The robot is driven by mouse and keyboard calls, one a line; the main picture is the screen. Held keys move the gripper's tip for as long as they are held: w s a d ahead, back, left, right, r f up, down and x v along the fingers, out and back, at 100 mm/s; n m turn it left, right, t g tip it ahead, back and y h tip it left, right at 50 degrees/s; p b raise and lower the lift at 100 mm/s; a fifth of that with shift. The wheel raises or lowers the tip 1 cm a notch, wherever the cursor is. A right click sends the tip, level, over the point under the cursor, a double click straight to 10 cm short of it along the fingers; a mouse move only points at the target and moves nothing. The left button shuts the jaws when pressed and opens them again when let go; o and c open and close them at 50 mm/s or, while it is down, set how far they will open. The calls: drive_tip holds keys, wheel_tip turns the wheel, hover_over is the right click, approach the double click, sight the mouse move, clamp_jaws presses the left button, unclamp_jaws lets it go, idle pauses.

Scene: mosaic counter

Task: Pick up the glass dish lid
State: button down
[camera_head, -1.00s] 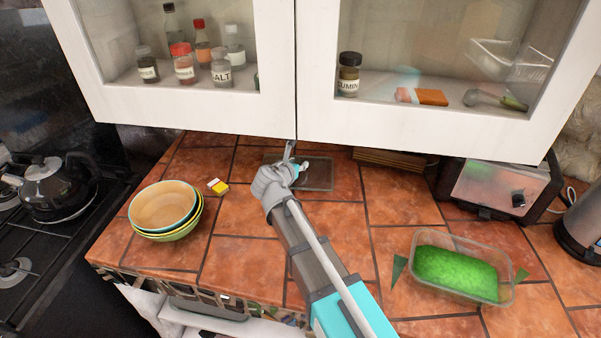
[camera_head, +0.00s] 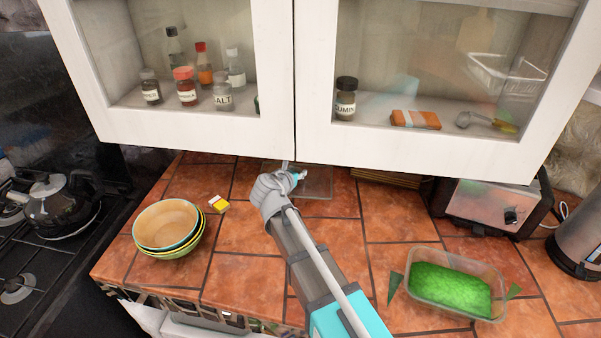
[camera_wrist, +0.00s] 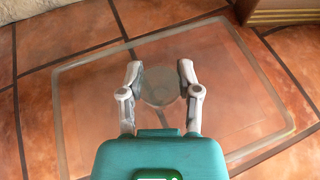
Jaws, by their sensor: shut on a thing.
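The glass dish lid (camera_wrist: 90,90) is a clear, rounded rectangle with a round knob in its middle. It fills much of the wrist view, and the tiles show through it. In the head view the lid (camera_head: 319,184) is at the back of the counter, partly hidden by my gripper and the cabinet's lower edge. My gripper (camera_wrist: 160,74) is shut on the lid, with one finger on each side of the knob; it also shows in the head view (camera_head: 299,175). I cannot tell whether the lid touches the counter.
The white wall cabinet (camera_head: 430,152) hangs low over the lid. A glass dish with green contents (camera_head: 450,288) and a toaster (camera_head: 488,207) stand right. Tiles between are clear.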

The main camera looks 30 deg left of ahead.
drive_tip(key=s, duration=1.2)
drive_tip(key=s+d, duration=0.1)
drive_tip(key=s, duration=0.5)
drive_tip(key=shift+d, duration=0.1)
drive_tip(key=shift+s, duration=0.15)
